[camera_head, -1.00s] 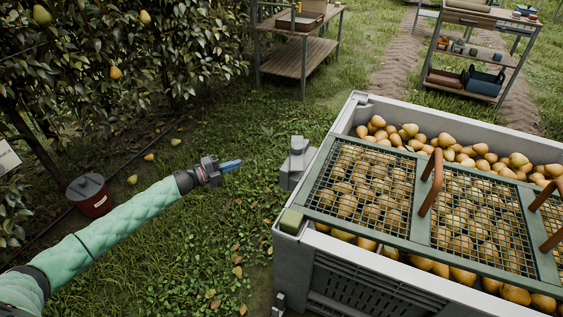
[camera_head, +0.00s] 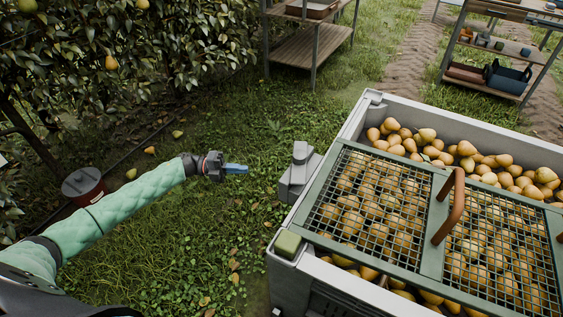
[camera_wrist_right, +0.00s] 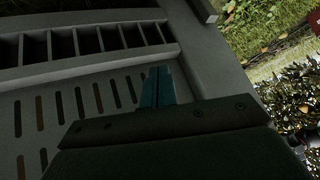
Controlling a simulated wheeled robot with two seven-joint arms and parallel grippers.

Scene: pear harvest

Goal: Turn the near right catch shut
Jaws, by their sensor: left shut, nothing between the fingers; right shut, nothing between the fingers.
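The large grey crate (camera_head: 367,106) holds many pears under a green-framed mesh lid (camera_head: 434,240). A green block (camera_head: 287,243) sits at the crate's left near corner. The crate's near right part is outside the head view, and I cannot make out the near right catch in either view. My left gripper (camera_head: 236,168) is shut and empty, in the air left of the crate. My right gripper shows only in the right wrist view (camera_wrist_right: 160,86). It is shut, with its fingers in front of the crate's slotted wall (camera_wrist_right: 60,125); I cannot tell whether they touch it.
A grey stepped block (camera_head: 299,172) stands at the crate's left side. A brown handle (camera_head: 449,208) rises from the lid. A dark red bucket (camera_head: 84,186) stands at the left by the pear trees. Wooden shelves (camera_head: 310,45) stand behind.

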